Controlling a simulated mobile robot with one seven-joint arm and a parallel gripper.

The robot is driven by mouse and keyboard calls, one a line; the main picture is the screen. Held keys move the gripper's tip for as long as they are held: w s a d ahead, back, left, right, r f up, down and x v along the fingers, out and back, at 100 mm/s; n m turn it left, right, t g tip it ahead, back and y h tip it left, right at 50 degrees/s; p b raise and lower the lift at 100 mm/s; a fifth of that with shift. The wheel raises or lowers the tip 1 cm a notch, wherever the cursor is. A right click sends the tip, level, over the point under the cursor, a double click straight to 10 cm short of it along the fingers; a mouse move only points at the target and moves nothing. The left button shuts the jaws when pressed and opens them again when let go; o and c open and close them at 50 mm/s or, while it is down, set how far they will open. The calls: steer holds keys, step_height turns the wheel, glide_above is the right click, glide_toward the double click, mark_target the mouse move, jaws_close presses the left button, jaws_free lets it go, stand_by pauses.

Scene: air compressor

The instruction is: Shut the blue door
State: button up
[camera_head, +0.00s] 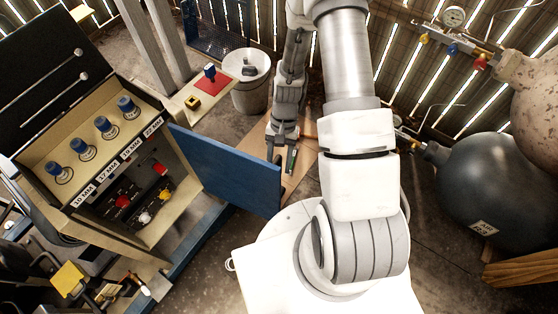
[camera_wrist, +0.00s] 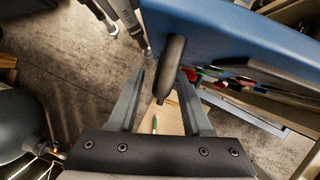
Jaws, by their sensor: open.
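The blue door (camera_head: 232,172) stands open, swung out to the right from the beige cabinet (camera_head: 80,150) in the head view. In the wrist view the blue door (camera_wrist: 225,35) fills the upper right, with a dark handle (camera_wrist: 172,68) sticking out from it. My gripper (camera_head: 281,152) hangs just beyond the door's free edge. In the wrist view my open gripper (camera_wrist: 165,85) has one finger on each side of the handle, with nothing clamped. I cannot tell whether a finger touches the handle.
The cabinet has blue knobs (camera_head: 104,125) above and red, white and yellow fittings inside. A wooden board (camera_head: 304,140) with a green item (camera_head: 292,160) lies below my gripper. A dark tank (camera_head: 490,185) is at right.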

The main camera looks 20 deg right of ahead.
jaws_close()
stand_by(1.4)
